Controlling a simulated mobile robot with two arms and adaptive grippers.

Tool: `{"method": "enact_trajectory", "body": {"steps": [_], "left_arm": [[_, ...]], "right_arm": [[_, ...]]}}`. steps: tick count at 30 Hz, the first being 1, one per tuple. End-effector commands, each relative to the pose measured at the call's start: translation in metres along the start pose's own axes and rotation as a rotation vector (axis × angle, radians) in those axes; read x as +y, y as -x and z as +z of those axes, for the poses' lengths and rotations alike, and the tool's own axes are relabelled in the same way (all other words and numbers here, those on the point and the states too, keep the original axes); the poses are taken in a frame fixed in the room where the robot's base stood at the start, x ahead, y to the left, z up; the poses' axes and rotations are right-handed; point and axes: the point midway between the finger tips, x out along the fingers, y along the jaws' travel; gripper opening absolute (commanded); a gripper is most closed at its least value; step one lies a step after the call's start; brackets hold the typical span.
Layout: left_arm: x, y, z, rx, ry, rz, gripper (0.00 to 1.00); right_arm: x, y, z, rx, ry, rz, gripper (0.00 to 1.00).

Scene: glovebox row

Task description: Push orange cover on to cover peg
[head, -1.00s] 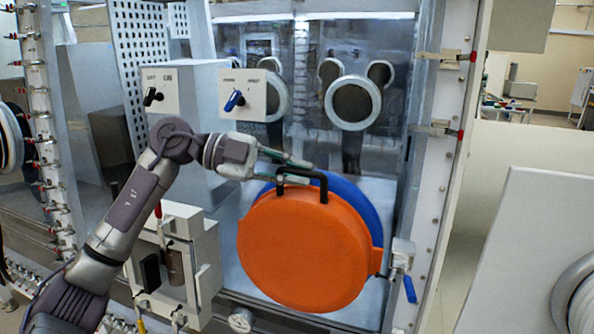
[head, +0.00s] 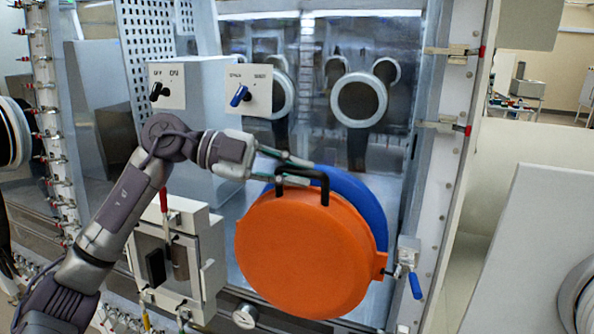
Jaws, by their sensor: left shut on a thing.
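The round orange cover (head: 305,255) hangs upright in front of the glovebox, with a black handle on its top edge. My left gripper (head: 308,170) is shut on that black handle (head: 323,187). A blue disc (head: 368,205) shows behind the cover at its upper right, partly hidden by it. The cover's right side tab (head: 380,267) is close to a metal latch with a blue lever (head: 414,285); I cannot tell whether they touch. I cannot make out the cover peg. My right gripper is not in view.
A white box (head: 195,255) with a red-tipped rod is left of the cover. Round glove ports (head: 360,100) are behind. A white panel (head: 530,230) stands at the right.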

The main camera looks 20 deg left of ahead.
Motion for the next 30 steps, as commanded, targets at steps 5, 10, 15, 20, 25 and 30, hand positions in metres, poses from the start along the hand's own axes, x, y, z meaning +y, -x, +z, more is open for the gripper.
{"method": "enact_trajectory", "body": {"steps": [5, 10, 15, 20, 25, 30], "left_arm": [[0.001, 0.001, -0.003, 0.001, -0.002, -0.003, 0.00], [0.001, 0.001, -0.003, 0.001, -0.001, -0.003, 0.00], [0.001, 0.002, -0.004, 0.001, -0.002, -0.003, 0.00], [0.006, 0.004, -0.010, 0.000, -0.002, -0.003, 0.00], [0.011, 0.007, -0.018, 0.000, -0.003, -0.002, 0.00], [0.017, 0.010, -0.025, 0.000, -0.002, -0.003, 0.00]], "right_arm": [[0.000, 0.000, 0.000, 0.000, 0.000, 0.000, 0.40], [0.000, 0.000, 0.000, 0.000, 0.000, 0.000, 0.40], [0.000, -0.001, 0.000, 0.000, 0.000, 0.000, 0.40], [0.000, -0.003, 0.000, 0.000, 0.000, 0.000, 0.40], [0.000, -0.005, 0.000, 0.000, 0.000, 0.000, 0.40], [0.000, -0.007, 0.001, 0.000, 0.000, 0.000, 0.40]]}}
